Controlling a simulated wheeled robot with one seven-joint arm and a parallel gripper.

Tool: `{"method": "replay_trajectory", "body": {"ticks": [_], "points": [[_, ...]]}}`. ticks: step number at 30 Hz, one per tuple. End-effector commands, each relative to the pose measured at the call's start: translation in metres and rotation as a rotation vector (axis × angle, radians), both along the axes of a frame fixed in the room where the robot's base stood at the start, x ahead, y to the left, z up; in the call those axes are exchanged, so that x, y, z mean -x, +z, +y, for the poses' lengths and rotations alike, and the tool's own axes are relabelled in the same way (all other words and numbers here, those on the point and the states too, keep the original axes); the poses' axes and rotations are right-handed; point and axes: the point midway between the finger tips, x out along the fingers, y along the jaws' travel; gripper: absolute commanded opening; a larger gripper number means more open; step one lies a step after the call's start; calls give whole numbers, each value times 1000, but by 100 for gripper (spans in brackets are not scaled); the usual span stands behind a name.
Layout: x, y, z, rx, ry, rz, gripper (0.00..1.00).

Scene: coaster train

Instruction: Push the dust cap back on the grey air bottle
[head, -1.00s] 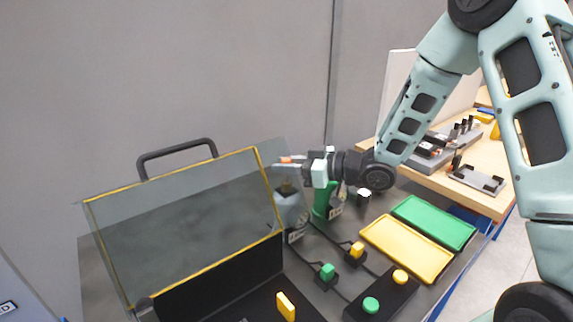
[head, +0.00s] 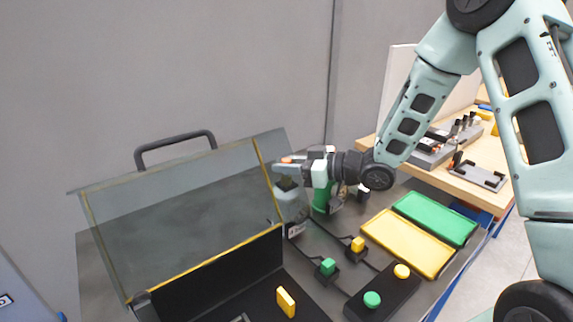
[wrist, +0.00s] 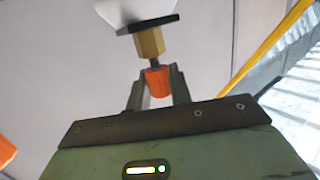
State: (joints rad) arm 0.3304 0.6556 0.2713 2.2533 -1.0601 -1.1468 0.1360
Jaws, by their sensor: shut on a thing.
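The grey air bottle (head: 289,207) stands at the middle of the bench beside a green bottle (head: 321,197). My gripper (head: 285,163) reaches in from the right, just above the grey bottle's dark top. In the wrist view, my gripper (wrist: 157,88) is shut on the orange dust cap (wrist: 157,82). The cap's far end meets or lies very close to a thin dark stem below a brass fitting (wrist: 150,42). I cannot tell whether it is seated. A pale body (wrist: 125,10) shows past the fitting. The cap also shows as a small orange patch in the head view (head: 287,159).
A clear yellow-edged cover (head: 180,215) stands left of the bottles, close to my gripper. Yellow (head: 405,244) and green (head: 436,219) trays lie to the right. Buttons and cables occupy the front. Another orange thing (wrist: 5,150) shows at the wrist view's left edge.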

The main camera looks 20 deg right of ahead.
Motion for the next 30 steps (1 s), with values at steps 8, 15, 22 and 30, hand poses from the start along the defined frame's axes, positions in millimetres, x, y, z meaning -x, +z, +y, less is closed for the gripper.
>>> {"method": "replay_trajectory", "body": {"ticks": [8, 15, 22, 30], "points": [[0, -6, 0, 0, 0, 0, 0], [0, -10, 0, 0, 0, 0, 0], [0, -12, 0, 0, 0, 0, 0], [0, -12, 0, 1, 0, 1, 46]]}}
